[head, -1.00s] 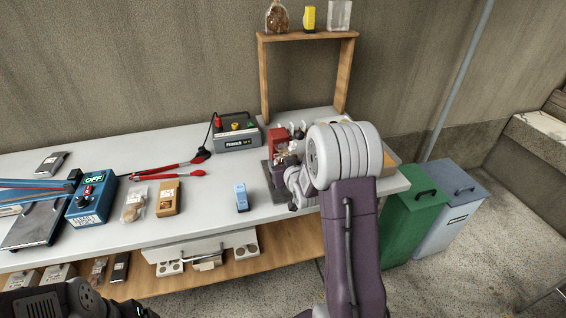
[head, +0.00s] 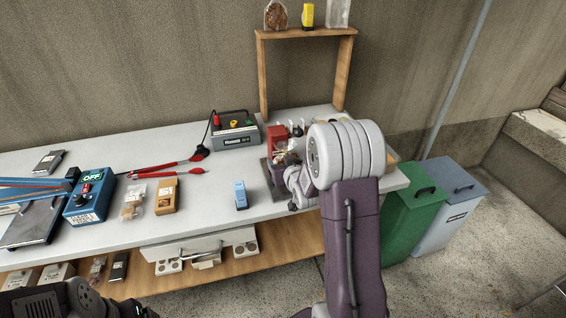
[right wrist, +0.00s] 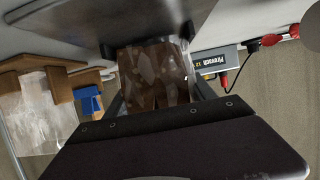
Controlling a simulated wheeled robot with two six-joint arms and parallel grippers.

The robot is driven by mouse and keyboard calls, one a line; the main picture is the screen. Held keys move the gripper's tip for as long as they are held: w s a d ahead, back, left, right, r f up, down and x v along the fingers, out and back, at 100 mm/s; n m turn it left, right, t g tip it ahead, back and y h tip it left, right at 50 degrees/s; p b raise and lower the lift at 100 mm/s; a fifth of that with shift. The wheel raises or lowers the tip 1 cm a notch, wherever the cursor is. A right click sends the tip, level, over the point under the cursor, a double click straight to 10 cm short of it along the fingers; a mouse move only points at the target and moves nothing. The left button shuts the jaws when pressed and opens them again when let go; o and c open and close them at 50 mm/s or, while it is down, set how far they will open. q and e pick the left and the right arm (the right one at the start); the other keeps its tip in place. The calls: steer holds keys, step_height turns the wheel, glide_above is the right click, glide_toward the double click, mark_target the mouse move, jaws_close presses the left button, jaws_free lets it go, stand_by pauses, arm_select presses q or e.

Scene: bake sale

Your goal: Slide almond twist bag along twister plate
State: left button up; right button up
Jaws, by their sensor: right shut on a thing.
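In the right wrist view a clear bag with brown contents, the almond twist bag (right wrist: 155,75), sits between the dark fingers of my right gripper (right wrist: 158,95), which is shut on it. A smooth grey plate (right wrist: 130,22) lies just beyond the bag and partly covers its far edge; I cannot tell if they touch. In the head view my right gripper is at the small station with a red block (head: 277,138) and dark base plate (head: 267,174). My wrist hides much of that station. A black part of my left arm shows at the bottom left; its fingers are hidden.
A blue OFF box (head: 88,202), another clear bag (head: 133,198), a tan device (head: 167,197) and a blue item (head: 240,195) stand left. The table front between them is clear.

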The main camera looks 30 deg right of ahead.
steer(key=shift+s+f, duration=0.15)
steer(key=shift+f, duration=0.25)
steer(key=o, duration=0.9)
steer(key=shift+o, duration=0.5)
steer(key=shift+r, duration=0.15)
steer(key=p+v, duration=0.1)
steer(key=v, duration=0.5)
steer(key=shift+r, duration=0.1)
steer(key=b, duration=0.3)
steer(key=s+b, duration=0.1)
steer(key=b, duration=0.2)
steer(key=shift+s+a, duration=0.3)
steer(key=shift+a, duration=0.1)
steer(key=shift+s+r+b, duration=0.4)
steer(key=shift+s+b, duration=0.1)
steer(key=shift+b, duration=0.3)
